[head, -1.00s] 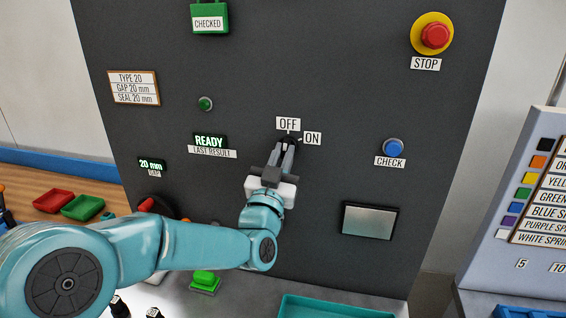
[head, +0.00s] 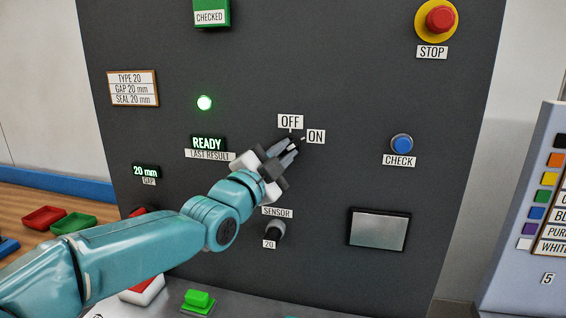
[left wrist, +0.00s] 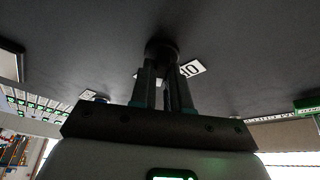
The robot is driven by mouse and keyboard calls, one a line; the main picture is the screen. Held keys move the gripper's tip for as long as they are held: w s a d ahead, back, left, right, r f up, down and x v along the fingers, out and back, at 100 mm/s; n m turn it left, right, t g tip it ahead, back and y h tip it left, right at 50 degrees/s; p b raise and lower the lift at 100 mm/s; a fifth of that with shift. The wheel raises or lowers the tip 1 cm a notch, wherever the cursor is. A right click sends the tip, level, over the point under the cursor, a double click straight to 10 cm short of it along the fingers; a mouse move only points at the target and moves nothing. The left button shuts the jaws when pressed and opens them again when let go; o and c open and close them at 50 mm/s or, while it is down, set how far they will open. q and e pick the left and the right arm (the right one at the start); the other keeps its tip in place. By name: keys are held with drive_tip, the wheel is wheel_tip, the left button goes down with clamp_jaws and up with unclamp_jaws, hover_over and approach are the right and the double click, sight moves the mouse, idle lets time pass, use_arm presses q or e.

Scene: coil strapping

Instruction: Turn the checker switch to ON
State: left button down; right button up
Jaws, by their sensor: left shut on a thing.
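The checker switch (head: 295,142) is a small dark knob on the grey panel, between the OFF label (head: 290,121) above and the ON label (head: 316,136) to its right. My left gripper (head: 288,149) is shut on the knob and is tilted, with its fingers pointing up and right. In the left wrist view the dark knob (left wrist: 161,48) sits between the fingertips, with a white label just right of it. The fingers hide most of the knob, so its pointer is hard to read. The green lamp (head: 204,103) is lit. My right gripper is not in view.
The blue CHECK button (head: 401,144) and red STOP button (head: 440,19) are at the right. A SENSOR knob (head: 275,230) is below my gripper. The READY display (head: 208,143) is at the left. A grey screen (head: 379,229) is at the lower right.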

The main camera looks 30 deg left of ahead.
use_arm(q)
drive_tip(key=shift+m, duration=0.6)
drive_tip(key=c, duration=1.1)
unclamp_jaws()
drive_tip(key=b+v, duration=0.4)
drive_tip(key=v, duration=1.2)
drive_tip(key=shift+s+a+r, duration=0.15)
drive_tip(key=shift+s+r, duration=0.15)
drive_tip(key=shift+r, duration=0.05)
